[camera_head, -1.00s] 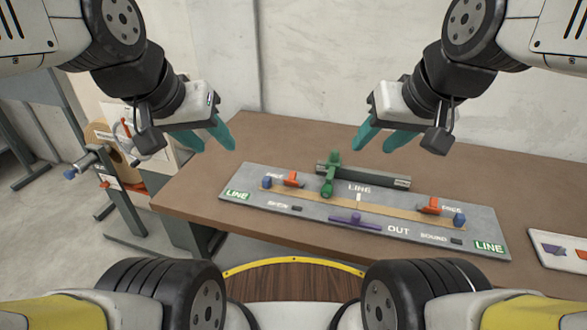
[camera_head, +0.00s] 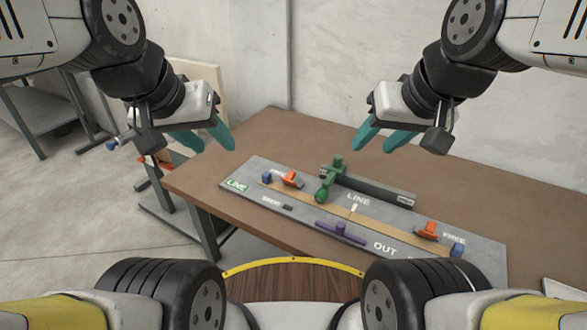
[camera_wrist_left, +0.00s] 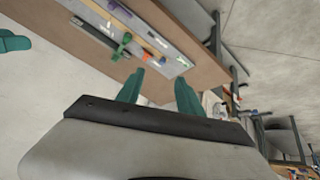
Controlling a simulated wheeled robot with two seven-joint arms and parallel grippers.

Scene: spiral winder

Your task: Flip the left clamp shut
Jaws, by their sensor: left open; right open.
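The left clamp is a small orange piece (camera_head: 289,179) near the left end of the grey board (camera_head: 235,203), by a blue knob (camera_head: 267,177). Its exact lever pose is too small to tell. A second orange clamp (camera_head: 427,230) is near the board's right end, by another blue knob (camera_head: 457,251). My left gripper (camera_head: 208,143) is open and empty, above and left of the left clamp in the head view. In the left wrist view, my left gripper (camera_wrist_left: 158,92) points toward the board's edge. My right gripper (camera_head: 383,143) is open and empty, above the table's back.
A green lever (camera_head: 328,180) stands on the board by a dark grey bar (camera_head: 375,189). A purple handle (camera_head: 341,232) is at the board's front, and a tan strip (camera_head: 380,226) runs along it. The brown table (camera_head: 480,190) is clear behind the board.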

